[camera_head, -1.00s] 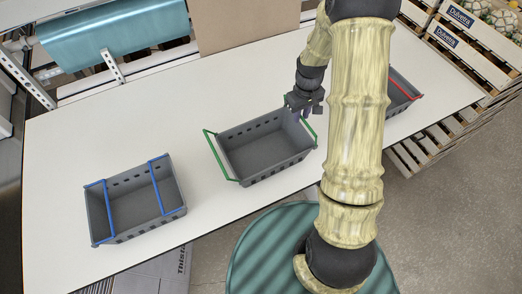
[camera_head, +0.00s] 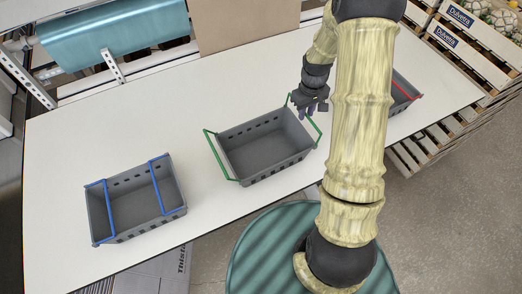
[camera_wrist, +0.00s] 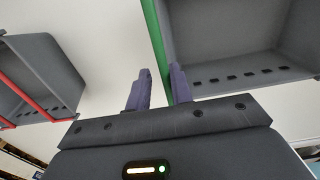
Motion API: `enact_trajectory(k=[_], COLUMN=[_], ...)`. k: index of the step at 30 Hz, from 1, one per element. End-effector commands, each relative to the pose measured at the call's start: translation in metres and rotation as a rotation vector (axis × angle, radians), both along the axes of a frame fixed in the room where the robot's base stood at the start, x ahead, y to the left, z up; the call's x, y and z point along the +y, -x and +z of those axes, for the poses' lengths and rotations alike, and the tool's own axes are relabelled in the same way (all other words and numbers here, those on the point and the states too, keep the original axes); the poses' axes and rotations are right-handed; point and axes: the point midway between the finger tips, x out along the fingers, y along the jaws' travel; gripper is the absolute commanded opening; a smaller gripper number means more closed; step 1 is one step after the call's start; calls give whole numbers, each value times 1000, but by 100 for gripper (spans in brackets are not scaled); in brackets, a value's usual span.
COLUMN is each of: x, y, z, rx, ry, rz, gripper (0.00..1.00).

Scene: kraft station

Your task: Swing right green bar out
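The grey crate with green bars (camera_head: 265,180) stands on the middle of the white table. Its left green bar (camera_head: 219,157) leans out past the left end. Its right green bar (camera_head: 305,116) sticks out beyond the right end, beside my gripper (camera_head: 311,112). In the wrist view my gripper (camera_wrist: 160,85) is open, with two purple fingers apart. The green bar (camera_wrist: 156,40) runs down to the right finger, on its inner side; whether it touches cannot be told. The crate wall (camera_wrist: 230,35) is at the upper right there.
A grey crate with blue bars (camera_head: 138,205) stands to the left. A grey crate with red bars (camera_head: 400,90) is to the right, partly hidden by my arm. A brown board (camera_head: 245,25) stands behind the table. Table between crates is bare.

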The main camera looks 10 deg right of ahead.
Motion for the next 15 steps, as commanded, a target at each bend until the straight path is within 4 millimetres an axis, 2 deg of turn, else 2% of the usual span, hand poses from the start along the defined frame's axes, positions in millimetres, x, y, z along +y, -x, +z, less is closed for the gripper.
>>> enact_trajectory(k=[15], x=[-9], y=[-3], z=[0], rx=[0], ry=[0], rz=[0], gripper=[22])
